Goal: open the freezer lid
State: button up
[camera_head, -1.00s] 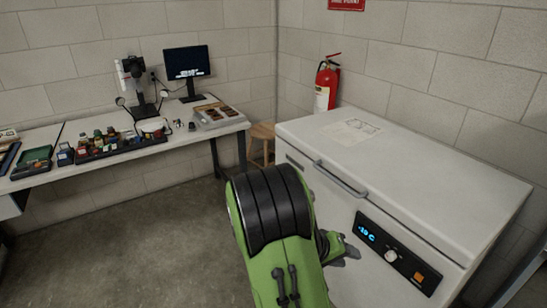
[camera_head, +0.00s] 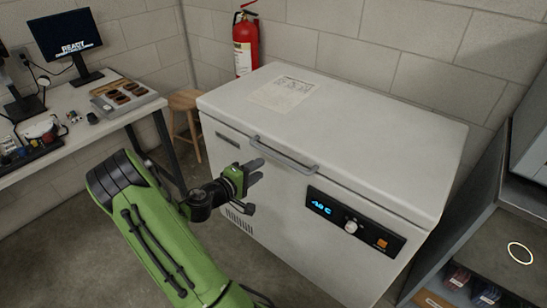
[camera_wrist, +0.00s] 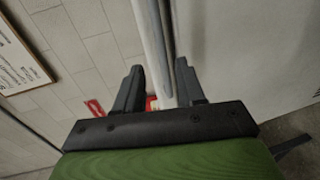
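The white chest freezer (camera_head: 280,215) stands at the centre right in the head view, its lid (camera_head: 350,125) closed. A grey bar handle (camera_head: 284,156) runs along the lid's front edge. My gripper (camera_head: 257,171) is in front of the freezer, just below the handle's left part. In the wrist view my gripper (camera_wrist: 160,88) has its two dark fingers apart, with nothing clamped. A pale edge and a grey bar, seemingly the handle (camera_wrist: 181,82), show between and beyond the fingers. Whether either finger touches the bar cannot be told.
A control panel (camera_head: 354,222) with a lit display is on the freezer front. A red fire extinguisher (camera_head: 246,42) and a wooden stool (camera_head: 187,103) are behind left. A workbench (camera_head: 85,133) stands left, and a shelf unit (camera_head: 480,235) stands close on the right.

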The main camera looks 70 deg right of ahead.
aim_at(276, 158)
jog(key=b+x, duration=0.1)
jog(key=x, duration=1)
jog(key=shift+f, duration=0.15)
jog(key=shift+a, duration=0.1)
grip_shut()
